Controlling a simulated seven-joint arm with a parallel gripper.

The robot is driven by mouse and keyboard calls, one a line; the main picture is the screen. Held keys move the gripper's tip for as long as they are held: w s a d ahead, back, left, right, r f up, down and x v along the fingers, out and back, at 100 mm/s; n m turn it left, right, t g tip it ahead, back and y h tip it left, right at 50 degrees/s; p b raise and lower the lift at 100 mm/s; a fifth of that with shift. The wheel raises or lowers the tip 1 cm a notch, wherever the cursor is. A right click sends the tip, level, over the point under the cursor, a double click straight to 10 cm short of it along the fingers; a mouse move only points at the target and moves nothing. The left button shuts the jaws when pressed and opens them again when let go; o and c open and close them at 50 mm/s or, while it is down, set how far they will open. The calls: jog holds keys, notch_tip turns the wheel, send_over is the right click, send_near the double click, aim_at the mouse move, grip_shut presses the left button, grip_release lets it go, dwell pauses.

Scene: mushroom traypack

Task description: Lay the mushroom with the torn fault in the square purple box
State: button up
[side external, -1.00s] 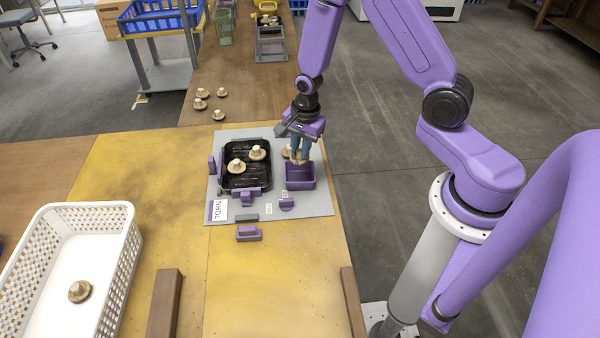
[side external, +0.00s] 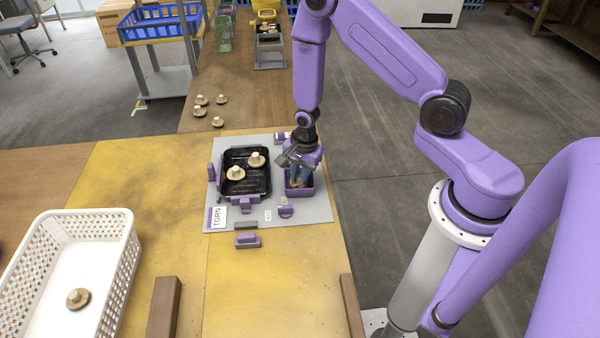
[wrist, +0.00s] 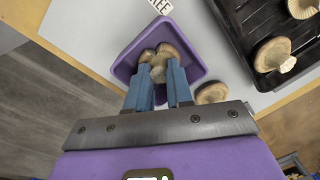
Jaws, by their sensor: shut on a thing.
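My gripper (side external: 299,182) is shut on a pale brown mushroom (wrist: 158,60). In the wrist view the blue fingers (wrist: 158,88) grip it from both sides. A notch shows in its cap, beside the stem. The mushroom is within the outline of the square purple box (side external: 290,192), which also shows in the wrist view (wrist: 122,70). In the side view the fingertips reach down inside the box walls, and the mushroom is mostly hidden there. I cannot tell whether it touches the box floor.
A black tray (side external: 245,195) with two mushrooms stands left of the box. Another mushroom (wrist: 212,93) lies just outside the box. A card reads TORN (side external: 218,217). A white crate (side external: 85,213) holds one mushroom. Several mushrooms lie on the brown table behind.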

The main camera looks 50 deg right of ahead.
jog(key=o, duration=0.7)
jog(key=shift+f, duration=0.1)
jog(key=shift+o, duration=0.2)
notch_tip(320, 180, up, 12)
jog(key=s, duration=0.1)
jog(key=s+a+r+n, duration=0.7)
jog(key=s+r+n, duration=0.15)
jog(key=n, duration=0.45)
jog(key=s+r+n, duration=0.3)
jog(key=s+n, duration=0.4)
jog(key=s, duration=0.1)
jog(key=s+d+r+n, duration=0.1)
jog(key=s+r+n, duration=0.2)
jog(key=s+n, duration=0.4)
jog(key=shift+s+d+r+n+g, duration=0.2)
jog(key=shift+s+n+g, duration=0.2)
jog(key=shift+n, duration=0.2)
